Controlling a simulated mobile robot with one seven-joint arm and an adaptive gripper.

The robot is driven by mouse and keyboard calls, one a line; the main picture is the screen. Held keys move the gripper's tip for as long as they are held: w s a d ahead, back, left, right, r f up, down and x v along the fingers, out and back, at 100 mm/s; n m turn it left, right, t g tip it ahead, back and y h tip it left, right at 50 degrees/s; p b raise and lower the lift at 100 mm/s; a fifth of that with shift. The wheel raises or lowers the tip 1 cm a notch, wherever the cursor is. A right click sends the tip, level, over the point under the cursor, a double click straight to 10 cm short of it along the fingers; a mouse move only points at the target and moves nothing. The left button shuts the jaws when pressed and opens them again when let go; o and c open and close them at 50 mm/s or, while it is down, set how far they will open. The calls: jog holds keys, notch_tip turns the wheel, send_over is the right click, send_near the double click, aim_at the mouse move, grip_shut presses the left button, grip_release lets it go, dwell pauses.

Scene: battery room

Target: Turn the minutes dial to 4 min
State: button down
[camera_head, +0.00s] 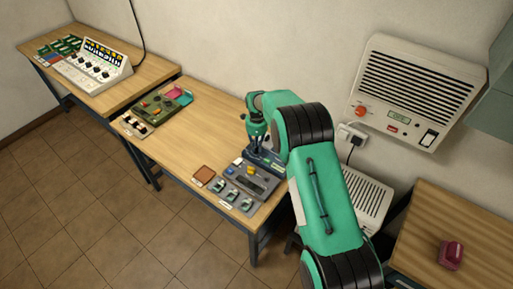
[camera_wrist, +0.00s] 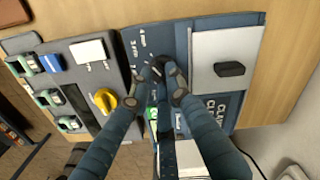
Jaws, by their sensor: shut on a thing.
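The minutes dial (camera_wrist: 159,64) is a small dark knob on a dark blue panel (camera_wrist: 150,32), with white minute marks around its upper left side. "4 min" seems printed above it and "3 min" to its left. My gripper (camera_wrist: 163,76) is shut on the dial, one dark finger on each side of it. The fingers cover most of the dial, and I cannot tell which mark it points to. In the head view my gripper (camera_head: 256,132) reaches down over the blue unit (camera_head: 268,163); the dial is hidden there.
Left of the dial, a grey panel (camera_wrist: 85,75) carries a yellow knob (camera_wrist: 104,101) and a white block (camera_wrist: 88,50). Right of it, a pale plate (camera_wrist: 222,50) carries a black handle (camera_wrist: 230,69). A wall heater (camera_head: 415,90) hangs behind my arm. The bench (camera_head: 195,135) has free room.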

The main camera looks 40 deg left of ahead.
aim_at(257, 148)
jog(key=c, duration=1.6)
grip_release()
jog(key=shift+c, duration=0.2)
jog(key=shift+r, duration=0.2)
notch_tip(257, 148, up, 12)
jog(key=shift+f, duration=0.2)
